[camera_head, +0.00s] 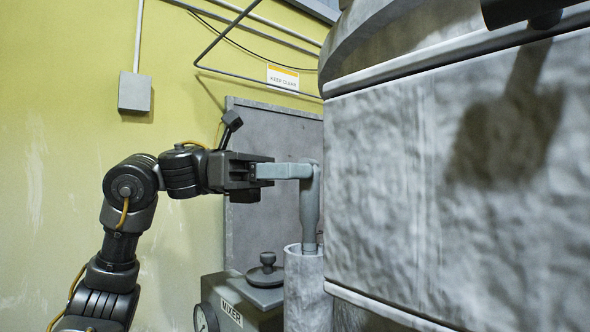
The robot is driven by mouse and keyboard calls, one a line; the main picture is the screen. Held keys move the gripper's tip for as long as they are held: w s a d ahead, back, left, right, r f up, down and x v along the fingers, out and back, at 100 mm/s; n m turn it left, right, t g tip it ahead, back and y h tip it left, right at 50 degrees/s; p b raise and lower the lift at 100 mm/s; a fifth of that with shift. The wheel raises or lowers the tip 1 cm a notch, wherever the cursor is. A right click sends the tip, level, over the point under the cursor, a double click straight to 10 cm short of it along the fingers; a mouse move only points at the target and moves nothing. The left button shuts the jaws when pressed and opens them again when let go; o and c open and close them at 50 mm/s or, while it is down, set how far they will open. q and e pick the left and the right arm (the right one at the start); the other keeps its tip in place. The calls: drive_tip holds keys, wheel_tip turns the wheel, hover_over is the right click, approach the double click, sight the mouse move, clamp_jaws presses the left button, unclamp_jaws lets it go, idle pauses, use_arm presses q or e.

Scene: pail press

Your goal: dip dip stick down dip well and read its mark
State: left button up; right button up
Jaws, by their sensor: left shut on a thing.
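The dip stick (309,205) has a grey-blue bent handle whose upper arm runs level to the left and whose shaft hangs down. My left gripper (258,172) is shut on the level end of the handle. The shaft stands upright, and its lower end meets the open top of the dip well (305,290), a pale grey upright pipe. The lower part of the stick is hidden by the pipe, and how deep it sits cannot be told. No mark on the stick can be read. My right gripper is not in view.
A large rough grey tank (400,180) fills the right side, close beside the stick. A grey box labelled MIXER (240,300), with a knob and gauge, stands left of the well. A grey panel (270,225) is behind. A dark part (510,10) juts in at top right.

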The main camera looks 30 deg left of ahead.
use_arm(q)
drive_tip(key=shift+f+b, duration=0.5)
drive_tip(key=shift+f, duration=0.3)
idle(0.6)
wheel_tip(320, 180, up, 24)
drive_tip(key=p, duration=1.7)
